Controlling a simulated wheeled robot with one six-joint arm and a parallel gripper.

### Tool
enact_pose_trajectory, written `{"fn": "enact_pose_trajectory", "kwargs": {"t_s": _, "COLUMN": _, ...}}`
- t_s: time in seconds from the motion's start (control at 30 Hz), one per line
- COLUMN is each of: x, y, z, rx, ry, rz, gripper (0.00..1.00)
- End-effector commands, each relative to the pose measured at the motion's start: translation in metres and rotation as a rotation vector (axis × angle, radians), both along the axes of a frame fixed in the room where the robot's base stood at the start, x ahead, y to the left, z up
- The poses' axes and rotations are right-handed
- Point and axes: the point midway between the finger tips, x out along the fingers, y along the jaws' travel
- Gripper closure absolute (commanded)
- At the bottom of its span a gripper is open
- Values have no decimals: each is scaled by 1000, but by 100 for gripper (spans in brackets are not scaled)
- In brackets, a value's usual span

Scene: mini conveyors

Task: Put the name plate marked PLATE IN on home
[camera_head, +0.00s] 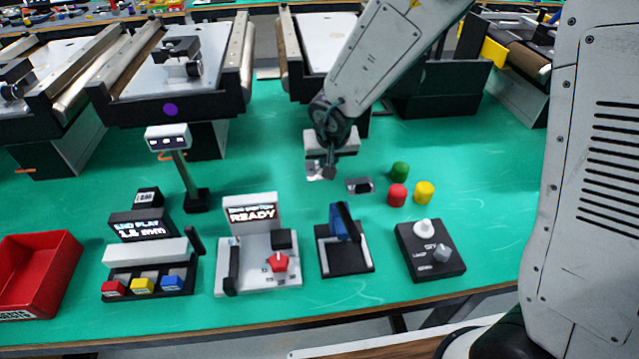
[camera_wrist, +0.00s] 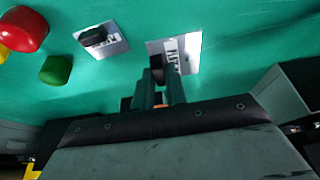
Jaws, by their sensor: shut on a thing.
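My gripper (camera_head: 326,172) is low over the green table, right of the middle in the head view. In the wrist view my gripper (camera_wrist: 161,86) is shut on the dark knob of a pale name plate (camera_wrist: 182,50). Its lettering is partly covered and too unclear to read in full. In the head view this plate (camera_head: 313,171) shows only in part under the fingers. I cannot tell whether it touches the table. A second pale plate (camera_head: 359,186) with a black knob lies just right of it; it also shows in the wrist view (camera_wrist: 116,46). I cannot make out a spot marked home.
Green (camera_head: 400,171), red (camera_head: 397,195) and yellow (camera_head: 424,192) pieces stand right of the plates. In front are a READY station (camera_head: 257,262), a blue-levered device (camera_head: 346,262) and a knob box (camera_head: 430,250). A red bin (camera_head: 40,270) is far left. Conveyors line the back.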

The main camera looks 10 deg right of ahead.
Motion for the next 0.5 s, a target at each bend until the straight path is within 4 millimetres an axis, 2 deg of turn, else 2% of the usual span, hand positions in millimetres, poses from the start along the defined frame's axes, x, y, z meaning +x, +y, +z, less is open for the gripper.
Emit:
{"fn": "enact_pose_trajectory", "kwargs": {"t_s": 0.03, "x": -1, "y": 0, "z": -11, "rx": -1, "ry": 4, "rz": 2, "gripper": 100}}
{"fn": "enact_pose_trajectory", "kwargs": {"t_s": 0.1, "x": 0, "y": 0, "z": -20, "rx": 0, "ry": 2, "rz": 2, "gripper": 100}}
{"fn": "enact_pose_trajectory", "kwargs": {"t_s": 0.27, "x": 1, "y": -1, "z": -29, "rx": -1, "ry": -1, "rz": -1, "gripper": 100}}
{"fn": "enact_pose_trajectory", "kwargs": {"t_s": 0.5, "x": 1, "y": -2, "z": -55, "rx": -2, "ry": 0, "rz": -1, "gripper": 100}}
